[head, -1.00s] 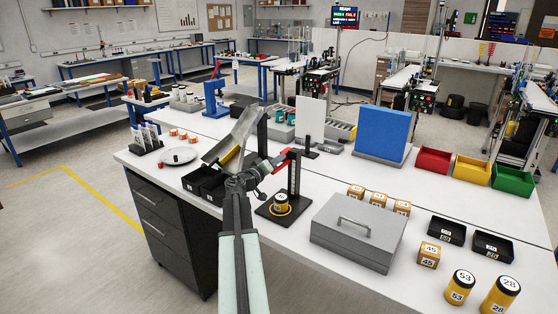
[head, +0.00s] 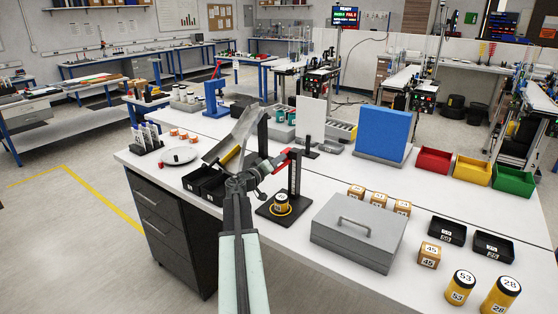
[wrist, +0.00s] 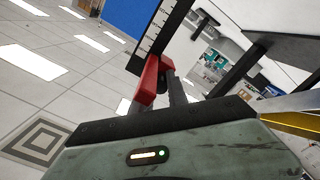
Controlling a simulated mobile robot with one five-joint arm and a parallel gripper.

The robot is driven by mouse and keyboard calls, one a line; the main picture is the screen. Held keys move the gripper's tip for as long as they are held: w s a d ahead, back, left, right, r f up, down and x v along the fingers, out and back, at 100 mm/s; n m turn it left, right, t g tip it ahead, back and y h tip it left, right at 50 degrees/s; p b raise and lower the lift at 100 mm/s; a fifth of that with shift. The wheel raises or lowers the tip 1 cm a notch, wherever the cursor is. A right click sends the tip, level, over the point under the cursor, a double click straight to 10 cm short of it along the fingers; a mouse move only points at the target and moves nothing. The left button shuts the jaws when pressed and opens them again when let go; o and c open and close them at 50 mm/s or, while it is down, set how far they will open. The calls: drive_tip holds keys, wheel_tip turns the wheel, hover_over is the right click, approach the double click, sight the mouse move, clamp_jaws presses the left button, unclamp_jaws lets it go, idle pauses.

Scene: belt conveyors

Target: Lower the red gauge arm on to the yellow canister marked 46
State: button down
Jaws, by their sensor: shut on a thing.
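The red gauge arm (head: 280,160) reaches left from the post, above the canister with a clear gap. My gripper (head: 254,171) is shut on the free end of the red arm, left of the post. In the wrist view the red arm (wrist: 149,82) lies by the dark finger, beside the post with scale marks (wrist: 158,30). The grip itself is partly hidden.
A grey box with a handle (head: 352,240) stands right of the gauge. Black bins (head: 205,187) and a slanted metal chute (head: 228,145) are close on the left. Canisters marked 53 (head: 459,288) and 28 (head: 500,296) stand at the front right.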

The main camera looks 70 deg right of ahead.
drive_tip(key=shift+f, duration=0.15)
wheel_tip(320, 180, down, 12)
drive_tip(key=b, duration=1.2)
drive_tip(key=shift+s, duration=0.1)
drive_tip(key=shift+a, duration=0.1)
drive_tip(key=c, duration=1.3)
unclamp_jaws()
